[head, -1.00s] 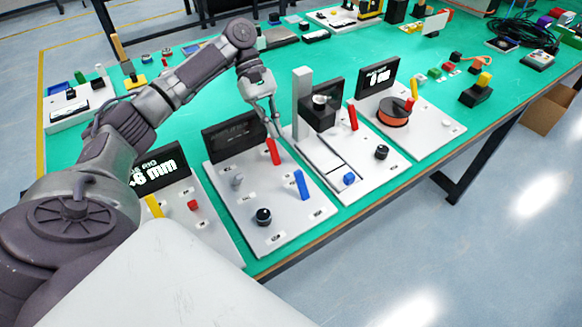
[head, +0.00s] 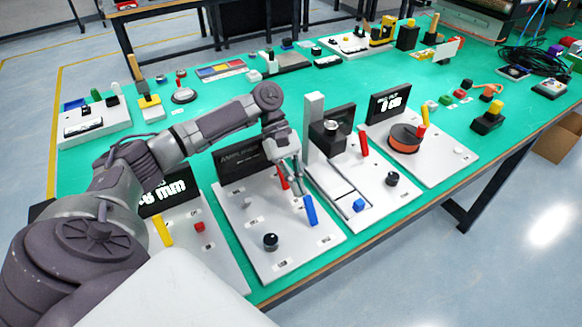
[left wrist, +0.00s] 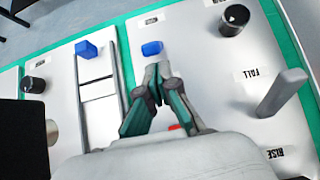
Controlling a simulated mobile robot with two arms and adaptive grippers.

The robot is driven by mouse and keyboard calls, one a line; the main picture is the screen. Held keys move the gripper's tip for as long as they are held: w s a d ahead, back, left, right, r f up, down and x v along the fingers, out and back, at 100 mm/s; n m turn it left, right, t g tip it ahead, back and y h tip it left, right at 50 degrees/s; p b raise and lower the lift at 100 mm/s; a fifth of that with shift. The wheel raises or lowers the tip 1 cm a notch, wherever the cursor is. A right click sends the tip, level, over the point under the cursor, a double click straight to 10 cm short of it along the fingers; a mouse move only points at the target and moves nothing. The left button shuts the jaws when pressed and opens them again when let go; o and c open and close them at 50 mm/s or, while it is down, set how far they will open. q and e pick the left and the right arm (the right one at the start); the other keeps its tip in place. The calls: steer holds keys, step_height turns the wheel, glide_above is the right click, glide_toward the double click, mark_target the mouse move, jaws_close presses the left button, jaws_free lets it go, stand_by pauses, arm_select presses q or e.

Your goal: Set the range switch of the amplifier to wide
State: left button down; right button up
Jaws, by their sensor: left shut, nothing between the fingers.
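The amplifier panel (head: 288,256) is a light plate with a dark display (head: 240,160) at its back. It carries a red lever (head: 284,180), a blue lever (head: 311,210), a grey lever (head: 247,203) and a black knob (head: 270,241). Its small labels are too small to read in the head view, so I cannot tell which control is the range switch. My left gripper (head: 297,188) is shut and empty, over the panel between the red and blue levers. In the left wrist view its fingertips (left wrist: 157,82) are close to the blue lever (left wrist: 152,48); contact is unclear. My right gripper is not in view.
A panel with a grey post (head: 314,128) and a black knob (head: 392,179) stands close on the right. A panel with a yellow lever (head: 162,231) is on the left. The grey lever (left wrist: 282,92) stands upright near labels reading "FALL" and "RISE".

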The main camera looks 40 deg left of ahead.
arm_select(q)
steer(key=shift+x, duration=0.9)
